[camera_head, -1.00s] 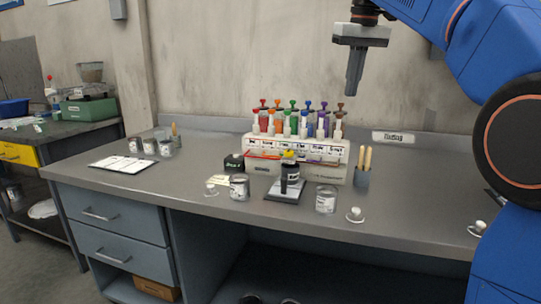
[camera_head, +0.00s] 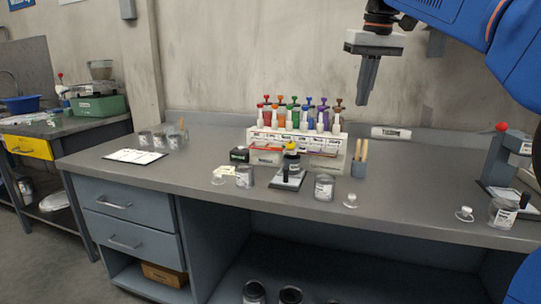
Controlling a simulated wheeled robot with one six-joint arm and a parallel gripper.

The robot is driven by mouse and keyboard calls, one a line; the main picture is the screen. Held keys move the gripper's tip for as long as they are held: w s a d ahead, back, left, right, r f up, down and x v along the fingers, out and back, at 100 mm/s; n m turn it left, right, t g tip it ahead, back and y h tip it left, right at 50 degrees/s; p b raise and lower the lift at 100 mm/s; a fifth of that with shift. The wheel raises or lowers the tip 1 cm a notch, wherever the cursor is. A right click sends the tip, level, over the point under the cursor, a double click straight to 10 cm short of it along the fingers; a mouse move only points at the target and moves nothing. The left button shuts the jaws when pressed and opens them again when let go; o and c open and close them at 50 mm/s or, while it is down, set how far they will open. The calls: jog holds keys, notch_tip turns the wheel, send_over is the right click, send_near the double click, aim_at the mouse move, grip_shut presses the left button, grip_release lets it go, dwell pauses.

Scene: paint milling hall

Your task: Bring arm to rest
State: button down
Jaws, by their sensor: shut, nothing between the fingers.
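My gripper (camera_head: 366,82) hangs in the air at the upper right, fingers pointing down and close together, with nothing between them. It is above and behind the rack area in the picture, clear of the bench and of everything on it. My blue arm (camera_head: 455,22) reaches in from the top right corner.
The grey bench (camera_head: 200,181) holds a rack (camera_head: 328,143) of coloured bottles, a black-lidded jar on a small scale (camera_head: 287,178), several cans and jars, and a white clipboard (camera_head: 134,156). A stand with a red knob (camera_head: 502,157) is at the right.

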jog(key=s+d+f, duration=0.2)
jog(key=s+f, duration=0.8)
jog(key=f, duration=0.3)
jog(key=s+d+f+m+t, duration=0.1)
jog(key=s+d+f, duration=0.1)
jog(key=s+f, duration=0.8)
jog(key=s+d+f+m+t, duration=0.1)
jog(key=s+d+f, duration=0.1)
jog(key=s+f, duration=0.8)
notch_tip(320, 180, down, 6)
jog(key=shift+f, duration=0.1)
jog(key=shift+s, duration=0.1)
